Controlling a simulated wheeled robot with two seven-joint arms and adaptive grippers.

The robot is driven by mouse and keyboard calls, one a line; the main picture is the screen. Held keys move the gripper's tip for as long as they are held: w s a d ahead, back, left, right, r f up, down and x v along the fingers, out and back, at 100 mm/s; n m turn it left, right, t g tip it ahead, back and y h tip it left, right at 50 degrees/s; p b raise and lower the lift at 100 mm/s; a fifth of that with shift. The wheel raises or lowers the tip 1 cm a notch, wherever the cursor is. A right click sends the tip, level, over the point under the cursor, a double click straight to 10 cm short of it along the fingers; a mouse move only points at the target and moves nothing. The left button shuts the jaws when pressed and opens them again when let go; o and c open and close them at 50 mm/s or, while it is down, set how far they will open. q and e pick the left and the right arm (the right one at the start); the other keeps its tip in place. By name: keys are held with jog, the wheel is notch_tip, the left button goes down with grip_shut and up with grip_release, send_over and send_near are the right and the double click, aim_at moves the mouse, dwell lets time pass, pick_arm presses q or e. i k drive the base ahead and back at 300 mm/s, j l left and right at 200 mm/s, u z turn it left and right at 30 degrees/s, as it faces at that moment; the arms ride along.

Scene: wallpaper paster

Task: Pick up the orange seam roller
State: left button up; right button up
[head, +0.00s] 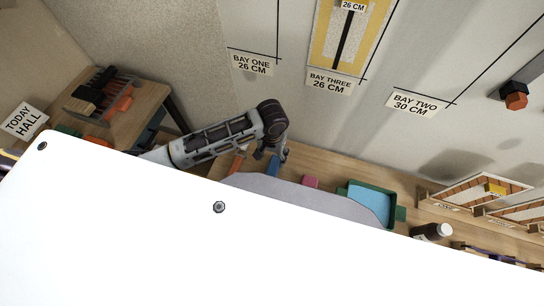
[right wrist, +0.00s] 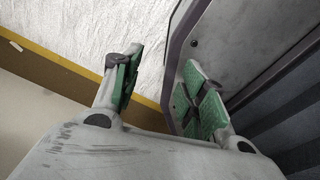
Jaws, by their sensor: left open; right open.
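An orange piece (head: 236,163) lies on the wooden bench, partly hidden by my left arm and a grey part in front; I cannot tell if it is the seam roller. Another orange item (head: 121,103) sits at the caddy on the left side table. My left gripper (head: 272,154) is open above the bench, just right of the orange piece and over a blue item (head: 273,166); contact cannot be told. My right gripper (right wrist: 160,90) is open and empty in the right wrist view; it is not visible in the head view.
A pink block (head: 311,182), a green tray (head: 396,213) with blue inside, a dark bottle (head: 432,231) and wooden racks (head: 468,191) line the bench. A dark bar with an orange end (head: 515,98) is by the wall. White covers the foreground.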

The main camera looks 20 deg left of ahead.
aim_at(239, 159)
jog(key=u, duration=1.1)
